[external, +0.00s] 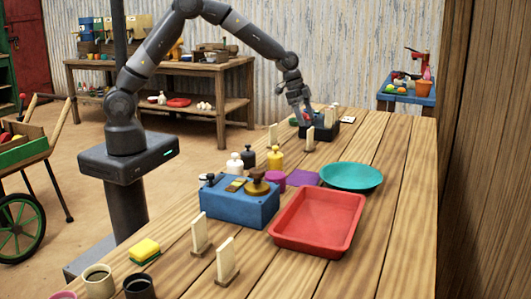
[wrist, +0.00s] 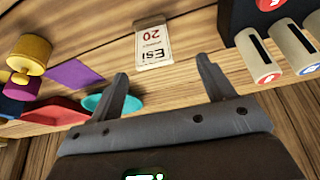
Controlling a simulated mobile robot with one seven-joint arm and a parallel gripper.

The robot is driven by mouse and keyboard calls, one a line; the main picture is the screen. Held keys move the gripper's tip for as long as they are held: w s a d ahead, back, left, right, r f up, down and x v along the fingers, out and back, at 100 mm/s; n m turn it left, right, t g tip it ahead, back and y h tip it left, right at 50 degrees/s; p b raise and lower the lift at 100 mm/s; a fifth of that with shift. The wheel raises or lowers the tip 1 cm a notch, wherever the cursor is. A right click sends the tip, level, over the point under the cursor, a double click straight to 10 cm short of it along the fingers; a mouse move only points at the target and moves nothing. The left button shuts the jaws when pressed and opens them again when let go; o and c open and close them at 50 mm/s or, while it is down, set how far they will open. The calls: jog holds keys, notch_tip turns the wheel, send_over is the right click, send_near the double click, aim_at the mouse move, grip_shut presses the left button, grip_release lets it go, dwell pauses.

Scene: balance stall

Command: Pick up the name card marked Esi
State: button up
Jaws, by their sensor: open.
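In the external view my gripper (external: 305,112) is low over the far part of the table, near a small upright card (external: 310,138). Another upright card (external: 273,135) stands to its left. I cannot read either there, so I cannot tell which is Esi.
A dark box (wrist: 235,18) and pale cylinders with coloured ends (wrist: 258,55) are close on the right in the wrist view. A teal bowl (external: 351,176), red tray (external: 318,222) and blue box (external: 238,203) occupy the nearer table. Bare wood shows along its right side.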

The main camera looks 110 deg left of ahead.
send_over(312, 148)
jog(key=s+a, duration=0.1)
jog(key=s, duration=0.1)
jog(key=f, duration=0.4)
jog(key=shift+w+f, duration=0.2)
jog(key=shift+f, duration=0.2)
jog(key=x, duration=0.5)
jog(key=shift+s+d+f, duration=0.15)
jog(key=shift+s+d, duration=0.15)
jog(key=c, duration=1.1)
